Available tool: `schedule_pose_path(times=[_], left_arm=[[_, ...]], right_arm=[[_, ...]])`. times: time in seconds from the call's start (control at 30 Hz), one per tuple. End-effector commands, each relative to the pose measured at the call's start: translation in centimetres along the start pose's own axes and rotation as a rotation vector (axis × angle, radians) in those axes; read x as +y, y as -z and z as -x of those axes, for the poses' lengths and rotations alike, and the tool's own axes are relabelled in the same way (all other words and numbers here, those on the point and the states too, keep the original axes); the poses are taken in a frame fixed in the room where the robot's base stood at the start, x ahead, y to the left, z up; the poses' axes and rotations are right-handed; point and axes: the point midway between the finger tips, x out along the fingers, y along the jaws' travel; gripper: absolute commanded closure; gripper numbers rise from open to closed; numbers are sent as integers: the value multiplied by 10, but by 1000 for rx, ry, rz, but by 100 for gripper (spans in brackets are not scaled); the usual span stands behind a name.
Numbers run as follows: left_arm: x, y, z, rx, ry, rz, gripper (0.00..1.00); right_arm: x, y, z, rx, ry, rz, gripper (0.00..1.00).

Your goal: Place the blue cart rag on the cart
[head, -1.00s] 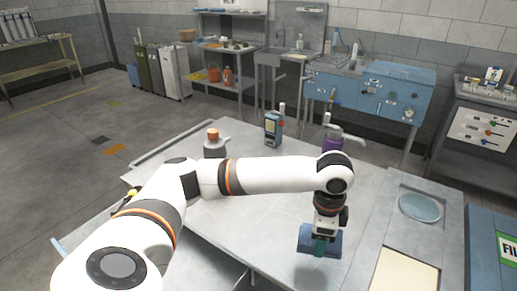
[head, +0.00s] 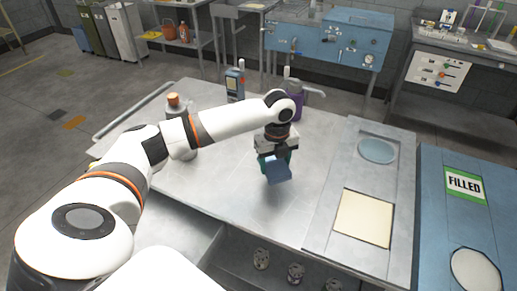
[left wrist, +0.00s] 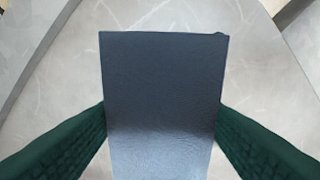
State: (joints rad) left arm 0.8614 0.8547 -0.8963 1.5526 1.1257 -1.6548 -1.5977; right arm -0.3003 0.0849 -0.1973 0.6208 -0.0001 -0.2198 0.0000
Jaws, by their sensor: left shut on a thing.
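The blue cart rag (head: 278,170) looks like a small flat folded block. My left gripper (head: 273,158) is shut on it and holds it over the grey metal cart top (head: 225,185). In the left wrist view the rag (left wrist: 162,90) fills the middle, between the two dark green fingers (left wrist: 160,135), with the grey metal surface behind it. The rag looks tilted in the head view. I cannot tell exactly how high it is above the surface. My right gripper is not in view.
A grey bottle with an orange cap (head: 175,118), a handheld device (head: 235,86) and a purple jug (head: 295,104) stand behind. A raised panel with a round blue dish (head: 377,150) and a cream pad (head: 363,218) lies right. The metal top before the gripper is clear.

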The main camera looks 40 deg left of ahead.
Motion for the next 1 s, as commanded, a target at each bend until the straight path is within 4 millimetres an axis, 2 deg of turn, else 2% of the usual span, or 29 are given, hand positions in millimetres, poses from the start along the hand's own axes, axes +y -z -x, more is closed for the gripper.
schedule_pose_path(times=[0.1,0.27,0.5,0.87,0.9,1.0], left_arm=[[0,0,-17,-1,0,0,63],[0,0,-28,0,-1,0,63],[0,0,-59,0,1,1,63],[0,-1,-64,0,-1,0,63],[0,0,-64,1,-2,0,36],[0,0,-64,1,-1,0,19]], right_arm=[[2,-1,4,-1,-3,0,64],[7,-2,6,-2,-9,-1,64],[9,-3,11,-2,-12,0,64],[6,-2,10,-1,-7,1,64],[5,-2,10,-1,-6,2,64],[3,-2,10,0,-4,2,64]])
